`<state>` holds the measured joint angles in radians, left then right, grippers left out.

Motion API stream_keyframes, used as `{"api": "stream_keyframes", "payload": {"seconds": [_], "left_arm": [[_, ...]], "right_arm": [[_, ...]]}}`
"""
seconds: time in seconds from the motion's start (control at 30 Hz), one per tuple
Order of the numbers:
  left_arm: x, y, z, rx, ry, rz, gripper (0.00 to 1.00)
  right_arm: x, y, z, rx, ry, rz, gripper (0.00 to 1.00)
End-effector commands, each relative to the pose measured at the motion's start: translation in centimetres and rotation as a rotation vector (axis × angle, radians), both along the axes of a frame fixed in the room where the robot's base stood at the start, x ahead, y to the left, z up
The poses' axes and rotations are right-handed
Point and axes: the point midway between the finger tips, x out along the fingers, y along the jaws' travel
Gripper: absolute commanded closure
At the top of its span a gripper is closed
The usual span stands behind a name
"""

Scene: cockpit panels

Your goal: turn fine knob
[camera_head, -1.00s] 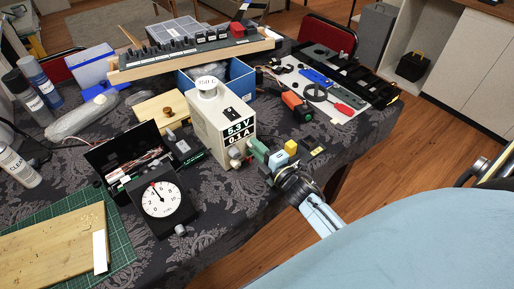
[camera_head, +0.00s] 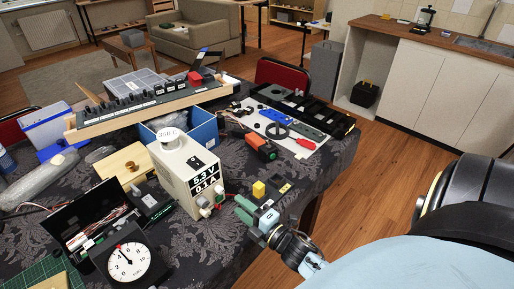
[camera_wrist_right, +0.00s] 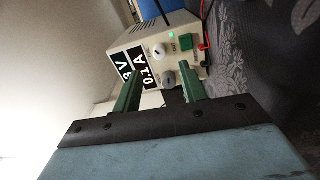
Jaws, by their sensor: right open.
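The beige power supply (camera_head: 178,176) stands on the table, its display reading 5.3 V and 0.1 A. Its front panel (camera_wrist_right: 178,60) in the right wrist view has a white knob (camera_wrist_right: 158,50) and a grey knob (camera_wrist_right: 168,80); I cannot read which is the fine one. My right gripper (camera_head: 240,208), with green fingers, is in front of the panel. In the right wrist view the open fingers (camera_wrist_right: 159,78) lie to either side of the grey knob, with nothing held. I cannot tell whether they touch it. My left gripper is not in view.
A round dial gauge (camera_head: 126,262) and an open black box (camera_head: 85,222) stand left of the supply. A blue bin (camera_head: 190,127) is behind it.

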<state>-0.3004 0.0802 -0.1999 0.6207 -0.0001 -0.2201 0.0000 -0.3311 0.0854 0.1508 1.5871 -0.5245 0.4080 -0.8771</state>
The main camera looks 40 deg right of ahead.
Motion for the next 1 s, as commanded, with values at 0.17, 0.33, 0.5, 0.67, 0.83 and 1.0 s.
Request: {"api": "stream_keyframes", "payload": {"seconds": [0.17,0.33,0.5,0.67,0.83,1.0], "left_arm": [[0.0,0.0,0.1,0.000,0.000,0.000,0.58],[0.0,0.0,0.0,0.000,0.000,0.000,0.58],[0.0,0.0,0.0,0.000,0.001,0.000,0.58],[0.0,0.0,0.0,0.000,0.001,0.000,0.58],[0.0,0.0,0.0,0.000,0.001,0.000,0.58],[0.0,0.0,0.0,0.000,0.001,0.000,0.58]], "right_arm": [[-3.7,-0.3,-0.2,0.000,0.002,0.000,0.58],[-5.6,-0.5,-0.2,0.000,0.000,0.001,0.58],[-6.1,-0.5,-0.2,-0.001,-0.001,0.001,0.58],[-6.1,-0.5,-0.2,-0.001,-0.001,0.001,0.58],[-6.1,-0.5,-0.2,0.000,-0.001,0.001,0.58],[-6.1,-0.5,-0.2,0.001,0.000,0.000,0.58]]}}
